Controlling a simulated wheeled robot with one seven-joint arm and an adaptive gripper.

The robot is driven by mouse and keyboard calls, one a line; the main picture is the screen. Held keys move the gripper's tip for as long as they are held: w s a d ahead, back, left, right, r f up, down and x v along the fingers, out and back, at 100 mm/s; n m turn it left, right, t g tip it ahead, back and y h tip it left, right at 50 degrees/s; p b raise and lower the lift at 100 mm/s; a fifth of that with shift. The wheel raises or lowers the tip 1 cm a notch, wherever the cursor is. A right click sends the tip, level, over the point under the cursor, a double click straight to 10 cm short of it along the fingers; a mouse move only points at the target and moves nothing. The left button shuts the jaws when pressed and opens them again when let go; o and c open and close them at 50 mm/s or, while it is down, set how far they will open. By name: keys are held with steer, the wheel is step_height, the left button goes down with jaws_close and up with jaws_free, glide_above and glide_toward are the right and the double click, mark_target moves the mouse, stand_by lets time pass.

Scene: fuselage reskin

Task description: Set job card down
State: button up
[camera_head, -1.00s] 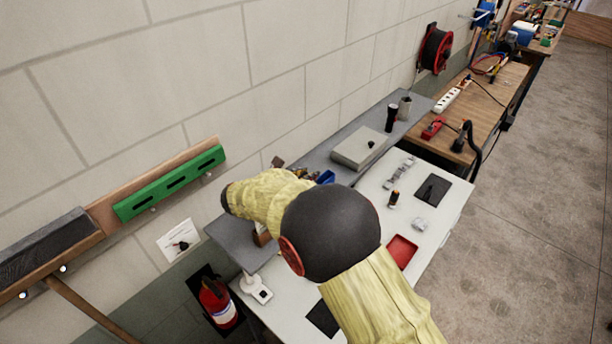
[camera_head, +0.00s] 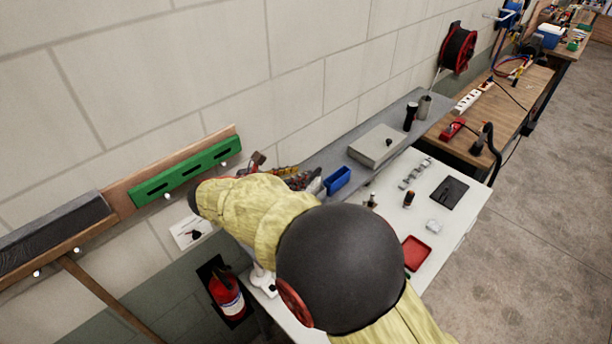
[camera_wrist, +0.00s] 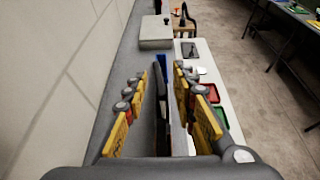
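My gripper shows in the wrist view (camera_wrist: 160,110) with its two yellow-padded fingers spread apart, reaching along the grey shelf. A thin dark upright piece (camera_wrist: 162,105) lies between the fingers, with a visible gap to the left finger. I cannot tell whether it is the job card seen edge-on. In the head view the gripper is mostly hidden behind my yellow-sleeved arm. A white sheet with a dark mark (camera_head: 190,232) is at the wall below the green rack; I cannot tell whether this is the job card.
A blue bin (camera_head: 337,180) and a grey box (camera_head: 376,146) are on the shelf along the wall. The white table holds a red tray (camera_head: 416,253), a black pad (camera_head: 449,193) and small parts.

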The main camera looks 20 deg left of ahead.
steer(key=shift+s+a+r, duration=0.1)
steer(key=shift+s, duration=0.1)
steer(key=w+d+r+n+t+y, duration=0.2)
steer(key=w+d+r+n+y, duration=0.15)
steer(key=r+n, duration=0.4)
steer(key=w+d+r+n+t+y, duration=0.1)
steer(key=w+d+r+n+y, duration=0.3)
steer(key=r, duration=0.6)
steer(key=s+d+r+n+y, duration=0.2)
steer(key=d+r+n+y, duration=0.15)
steer(key=n, duration=0.55)
steer(key=s+d+f+n+g+h, duration=0.1)
steer(key=s+d+f+n+g, duration=0.2)
steer(key=s+d+n, duration=0.4)
steer(key=s+d+f+n+g+h, duration=0.1)
steer(key=s+d+f+n+g, duration=0.2)
steer(key=s+d+f+n, duration=0.3)
steer(key=s+d+f+n+g+h, duration=0.2)
steer(key=s+d+f+n, duration=0.3)
steer(key=s+d, duration=0.9)
steer(key=s+n+g, duration=0.1)
steer(key=s+n, duration=0.2)
steer(key=s, duration=0.4)
steer(key=shift+s+d+f, duration=0.2)
steer(key=shift+s+d, duration=0.15)
steer(key=shift+s, duration=0.05)
